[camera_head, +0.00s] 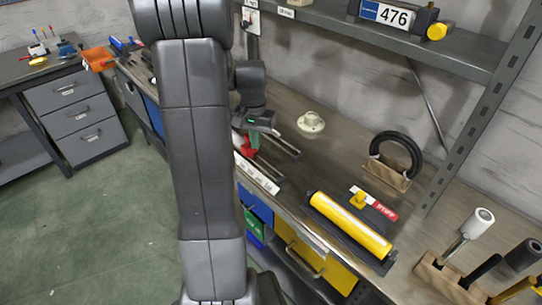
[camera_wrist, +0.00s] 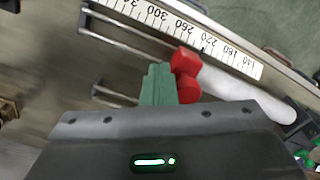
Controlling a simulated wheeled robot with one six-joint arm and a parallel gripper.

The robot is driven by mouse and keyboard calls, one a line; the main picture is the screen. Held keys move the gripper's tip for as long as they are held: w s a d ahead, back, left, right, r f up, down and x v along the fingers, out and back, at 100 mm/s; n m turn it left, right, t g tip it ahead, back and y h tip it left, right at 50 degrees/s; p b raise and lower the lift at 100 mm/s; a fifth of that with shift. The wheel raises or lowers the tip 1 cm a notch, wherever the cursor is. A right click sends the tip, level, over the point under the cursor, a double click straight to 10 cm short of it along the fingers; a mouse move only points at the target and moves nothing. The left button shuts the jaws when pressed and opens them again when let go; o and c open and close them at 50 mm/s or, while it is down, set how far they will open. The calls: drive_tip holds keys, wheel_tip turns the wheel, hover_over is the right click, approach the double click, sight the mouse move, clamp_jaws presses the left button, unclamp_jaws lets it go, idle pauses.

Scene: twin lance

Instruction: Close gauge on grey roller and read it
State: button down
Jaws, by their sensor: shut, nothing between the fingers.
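The gauge has a white scale strip (camera_head: 256,173) with printed numbers, a red slider piece (camera_wrist: 186,75) and metal rails (camera_head: 278,142). The strip also shows in the wrist view (camera_wrist: 240,62). The pale grey roller (camera_wrist: 245,97) lies along the strip, to the right of the red piece. Its left end meets the red piece in the picture; I cannot tell whether they touch. The roller is hidden in the head view. My gripper (camera_wrist: 157,85) is shut, its green fingers just left of the red piece, empty. It also shows in the head view (camera_head: 254,140).
A sign reading 476 (camera_head: 393,15) sits on the upper shelf. A yellow roller (camera_head: 350,225) lies on a dark stand to the right. A black ring (camera_head: 400,150) stands in a wooden holder behind it. A cream flanged part (camera_head: 311,122) sits at the back.

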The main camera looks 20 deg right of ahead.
drive_tip(key=shift+w+a, duration=0.1)
drive_tip(key=shift+w, duration=0.2)
drive_tip(key=shift+w+a, duration=0.1)
drive_tip(key=shift+w, duration=0.1)
idle(0.6)
drive_tip(key=shift+s, duration=0.1)
drive_tip(key=shift+s+d, duration=0.4)
drive_tip(key=shift+s, duration=0.45)
wheel_tip(320, 180, up, 8)
drive_tip(key=p, duration=0.6)
drive_tip(key=shift+f, duration=0.1)
